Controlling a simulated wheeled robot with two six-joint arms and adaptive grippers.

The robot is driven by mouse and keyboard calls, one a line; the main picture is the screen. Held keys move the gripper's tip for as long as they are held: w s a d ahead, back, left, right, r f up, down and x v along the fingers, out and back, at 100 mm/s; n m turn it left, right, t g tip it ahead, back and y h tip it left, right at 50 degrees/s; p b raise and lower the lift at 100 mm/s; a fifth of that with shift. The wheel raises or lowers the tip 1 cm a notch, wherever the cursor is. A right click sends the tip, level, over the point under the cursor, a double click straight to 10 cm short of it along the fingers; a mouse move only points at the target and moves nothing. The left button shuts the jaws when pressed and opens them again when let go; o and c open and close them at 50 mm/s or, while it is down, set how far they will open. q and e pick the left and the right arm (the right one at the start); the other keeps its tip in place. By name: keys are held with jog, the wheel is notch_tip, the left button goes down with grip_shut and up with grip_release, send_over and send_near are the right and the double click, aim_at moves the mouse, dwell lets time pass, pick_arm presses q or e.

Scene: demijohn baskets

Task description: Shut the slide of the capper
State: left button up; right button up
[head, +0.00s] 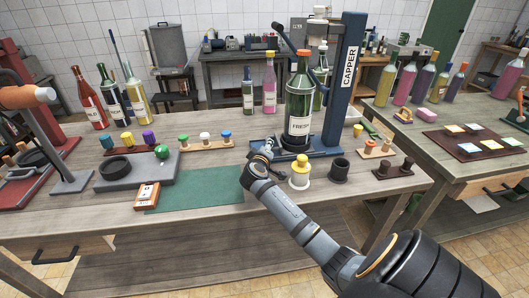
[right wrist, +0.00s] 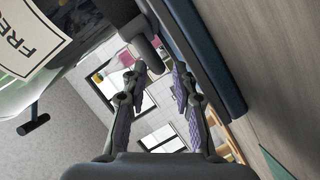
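The capper (head: 348,85) has a blue column and a blue base at the back right of the bench. A dark green bottle (head: 299,105) labelled FRESH stands upright on its dark seat (head: 295,141); its label shows in the right wrist view (right wrist: 30,45). My right gripper (head: 262,152) is at the front left of the base. In the right wrist view its fingers (right wrist: 158,75) are apart, with a dark grey rounded handle (right wrist: 150,52) just beyond the tips. I cannot tell if they touch it. My left gripper is not in view.
A yellow-topped jar (head: 300,175) and a dark cup (head: 339,170) stand right of my right forearm. Small stoppers on wooden stands (head: 376,150) are farther right. A green mat (head: 200,190) lies clear to the left. A capper lever (head: 285,37) reaches out above.

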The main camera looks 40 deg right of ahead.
jog(key=v, duration=1.1)
jog(key=shift+d, duration=0.1)
jog(key=shift+c, duration=0.4)
